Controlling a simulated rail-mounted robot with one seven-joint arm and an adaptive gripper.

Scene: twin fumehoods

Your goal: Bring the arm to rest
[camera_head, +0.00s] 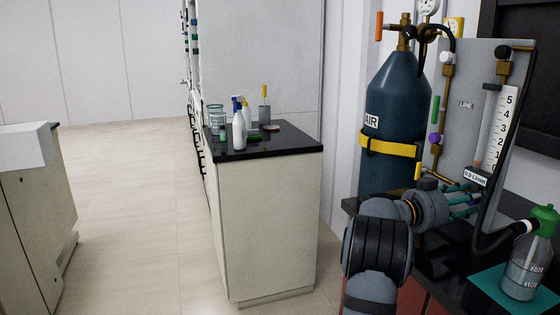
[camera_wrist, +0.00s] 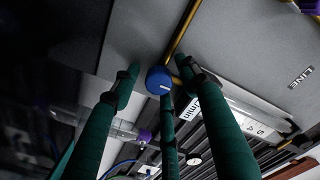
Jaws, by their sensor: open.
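My gripper (camera_head: 464,200) is in front of the grey gas panel (camera_head: 462,110) at the right of the head view, its teal fingers pointing right toward the panel's lower part. In the wrist view my gripper (camera_wrist: 160,74) has its green fingers spread apart. A blue round knob (camera_wrist: 158,81) with a white mark shows between the fingertips. I cannot tell whether any finger touches it. In the head view this knob is hidden.
A dark blue AIR cylinder (camera_head: 397,100) with a yellow strap stands close behind my arm. A flowmeter (camera_head: 495,125) is on the panel. A green-capped bottle (camera_head: 526,262) stands on a teal mat (camera_head: 488,281). A counter (camera_head: 265,225) with bottles stands left; open floor (camera_head: 130,200) lies beyond.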

